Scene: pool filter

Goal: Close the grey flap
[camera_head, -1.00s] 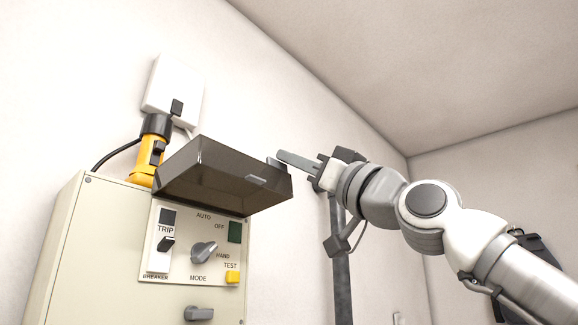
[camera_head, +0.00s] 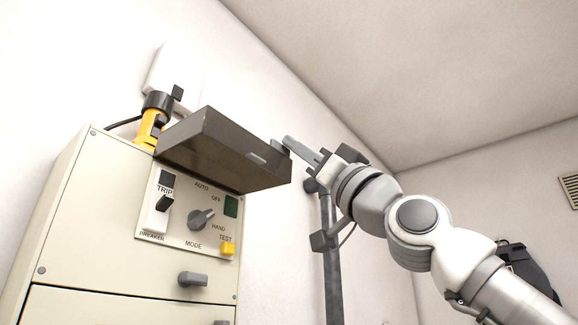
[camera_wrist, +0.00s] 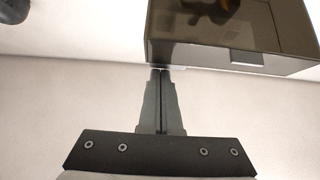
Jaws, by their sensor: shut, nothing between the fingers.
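The grey flap (camera_head: 225,150) is a dark, see-through cover on the control panel. It stands raised, sticking out above the switches. In the wrist view the flap (camera_wrist: 235,55) fills the upper right, with a small light tab on its front edge. My gripper (camera_head: 286,145) is shut and empty at the flap's right end. In the wrist view the fingertips of my gripper (camera_wrist: 160,72) are together at the flap's lower left corner. I cannot tell whether they touch it.
The beige cabinet (camera_head: 90,220) carries a breaker switch (camera_head: 163,203), a mode knob (camera_head: 201,219) and a yellow test button (camera_head: 228,249). A yellow-and-black torch (camera_head: 151,125) stands on top behind the flap. A grey vertical pipe (camera_head: 330,260) is below my wrist.

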